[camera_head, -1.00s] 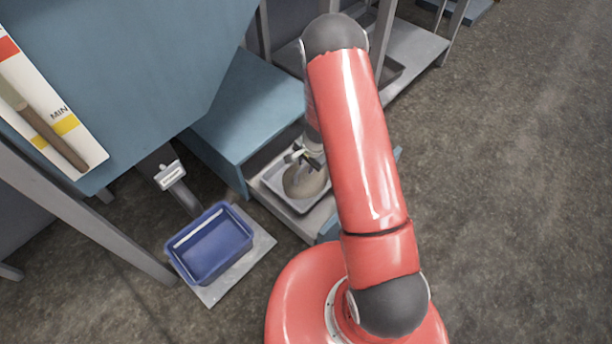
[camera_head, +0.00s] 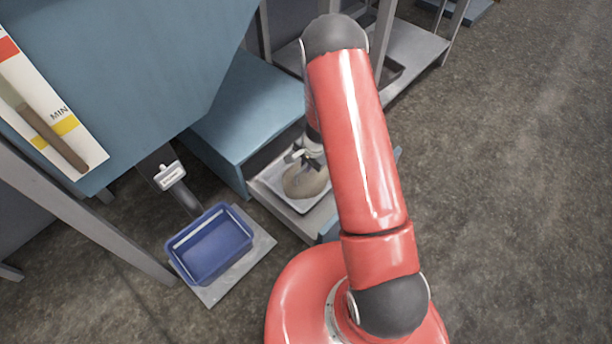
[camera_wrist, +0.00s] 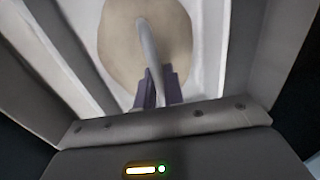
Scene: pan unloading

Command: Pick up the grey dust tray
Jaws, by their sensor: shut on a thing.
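The grey dust tray (camera_head: 306,207) is shallow and light grey, holding a rounded beige-brown heap (camera_head: 304,183). It is in the drawer-like opening under the blue machine, left of my arm in the head view. In the wrist view the tray (camera_wrist: 205,45) is pale and the heap (camera_wrist: 112,40) fills its middle. My gripper (camera_wrist: 158,92) has two purple fingers shut on the tray's thin grey handle bar (camera_wrist: 148,45), which crosses above the heap. In the head view my gripper (camera_head: 303,157) is at the tray's far side, partly hidden by my red arm. I cannot tell whether the tray is clear of its support.
A blue bin (camera_head: 210,245) stands on a grey plate (camera_head: 262,250) left of the tray. A blue cabinet (camera_head: 245,110) rises close behind the tray, with grey posts nearby. Dark walls flank the tray closely in the wrist view. Open floor (camera_head: 520,200) lies to the right.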

